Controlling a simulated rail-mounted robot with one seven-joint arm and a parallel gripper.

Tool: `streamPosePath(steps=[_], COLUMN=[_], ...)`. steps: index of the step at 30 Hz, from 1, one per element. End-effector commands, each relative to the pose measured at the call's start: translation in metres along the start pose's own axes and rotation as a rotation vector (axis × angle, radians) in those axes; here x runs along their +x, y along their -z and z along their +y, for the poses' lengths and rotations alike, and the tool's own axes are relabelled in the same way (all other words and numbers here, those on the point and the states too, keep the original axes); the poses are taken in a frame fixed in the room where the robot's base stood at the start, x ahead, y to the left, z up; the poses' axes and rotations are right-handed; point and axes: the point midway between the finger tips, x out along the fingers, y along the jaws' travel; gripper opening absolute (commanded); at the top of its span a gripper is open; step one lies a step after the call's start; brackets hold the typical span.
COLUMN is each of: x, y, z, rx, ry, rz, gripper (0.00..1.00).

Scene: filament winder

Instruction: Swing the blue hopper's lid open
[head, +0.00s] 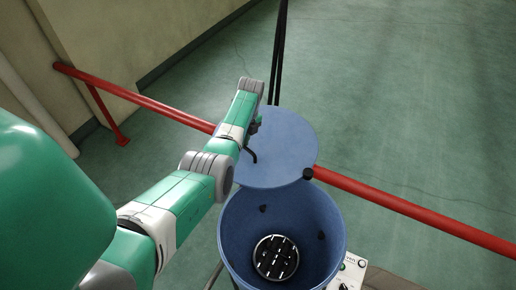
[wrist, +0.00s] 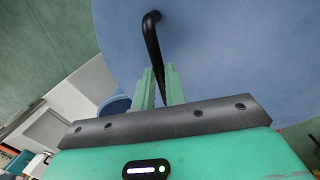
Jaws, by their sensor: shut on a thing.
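The blue hopper (head: 229,232) stands at the lower middle of the head view, its mouth uncovered and a dark slotted round part (head: 276,258) showing at its bottom. Its round blue lid (head: 290,150) is swung off the mouth and stands beyond it, joined near a black knob at the rim. The lid also fills much of the wrist view (wrist: 230,60). A black bent handle (wrist: 151,38) is fixed to the lid. My gripper (wrist: 160,88) is shut on this handle, its green fingers on either side of the handle's lower end. In the head view my arm hides the fingers.
A red rail (head: 400,207) runs behind the hopper across the floor. Black upright poles (head: 279,50) stand beyond the lid. A white control box (head: 350,270) with knobs sits right of the hopper. The green floor at upper right is clear.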

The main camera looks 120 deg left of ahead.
Motion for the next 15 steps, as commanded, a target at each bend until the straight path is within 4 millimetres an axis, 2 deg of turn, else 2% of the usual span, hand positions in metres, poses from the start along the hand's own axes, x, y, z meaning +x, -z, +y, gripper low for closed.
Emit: streamPosePath(steps=[5,15], x=[-0.0007,-0.0011], y=[-0.0081,-0.009], z=[0.0016,0.0021], rx=[0.008,0.009], ry=[0.002,0.002], rz=[-0.001,-0.001], gripper=[0.0,0.0])
